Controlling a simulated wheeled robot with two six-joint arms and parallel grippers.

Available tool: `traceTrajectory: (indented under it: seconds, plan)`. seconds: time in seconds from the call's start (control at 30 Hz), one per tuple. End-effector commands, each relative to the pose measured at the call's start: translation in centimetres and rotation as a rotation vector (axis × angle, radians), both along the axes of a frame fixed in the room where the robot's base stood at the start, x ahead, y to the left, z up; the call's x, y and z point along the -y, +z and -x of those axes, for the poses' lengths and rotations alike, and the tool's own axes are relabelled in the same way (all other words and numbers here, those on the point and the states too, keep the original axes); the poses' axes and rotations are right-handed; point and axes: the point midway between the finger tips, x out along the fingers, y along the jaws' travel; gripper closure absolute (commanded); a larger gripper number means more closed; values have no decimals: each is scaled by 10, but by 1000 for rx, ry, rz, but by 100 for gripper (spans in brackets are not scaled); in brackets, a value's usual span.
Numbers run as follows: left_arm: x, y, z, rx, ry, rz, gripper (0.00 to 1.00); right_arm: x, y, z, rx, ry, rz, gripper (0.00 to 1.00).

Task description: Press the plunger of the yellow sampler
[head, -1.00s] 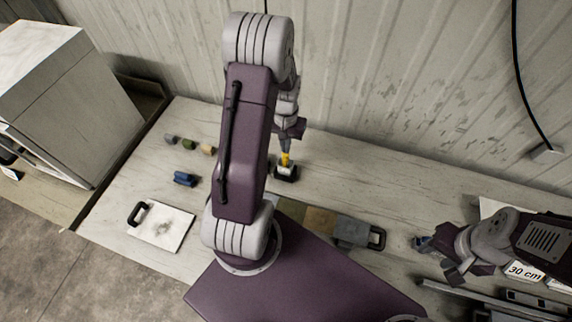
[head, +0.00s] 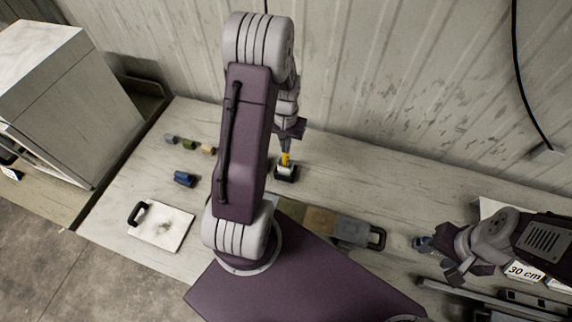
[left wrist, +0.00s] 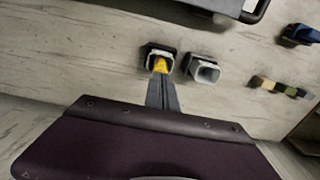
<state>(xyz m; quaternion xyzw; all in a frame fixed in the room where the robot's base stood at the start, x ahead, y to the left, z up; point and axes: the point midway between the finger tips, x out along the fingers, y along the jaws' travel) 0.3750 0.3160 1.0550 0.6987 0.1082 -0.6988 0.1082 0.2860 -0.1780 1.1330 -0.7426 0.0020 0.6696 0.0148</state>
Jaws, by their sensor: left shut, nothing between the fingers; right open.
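The yellow sampler (head: 285,159) stands in a dark, square-topped holder (head: 287,176) on the bench, behind my left arm in the head view. In the left wrist view its yellow part (left wrist: 161,65) shows inside the holder's opening, just beyond my fingertips. My left gripper (head: 286,149) points down over the sampler with its fingers shut and empty. The fingers (left wrist: 162,82) hide part of the yellow; I cannot tell whether they touch it. The plunger itself is not clearly visible. My right gripper (head: 440,262) is open and empty above the bench at the right.
A grey open-topped holder (left wrist: 205,71) stands beside the sampler. A blue piece (head: 184,179) and several small coloured blocks (head: 189,144) lie left. A white board (head: 162,226) with a handle is at front left. A tray (head: 350,231) lies in front; rails are at right.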

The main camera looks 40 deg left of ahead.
Motion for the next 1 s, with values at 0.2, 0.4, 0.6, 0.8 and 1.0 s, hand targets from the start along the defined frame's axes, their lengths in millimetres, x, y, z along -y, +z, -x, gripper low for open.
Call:
traceTrajectory:
  seconds: [0.2,0.4,0.6,0.8,1.0]
  plan:
    - [0,-2,0,0,0,0,100,0,-1,0,0,0,0,57]
    - [0,-8,0,0,0,0,100,0,-6,0,0,0,0,57]
    - [0,-13,0,0,0,0,100,0,-9,0,0,0,0,57]
    - [0,-13,0,0,0,0,100,0,-9,0,0,0,0,57]
    - [0,-16,0,-1,0,0,100,0,-11,0,0,0,0,57]
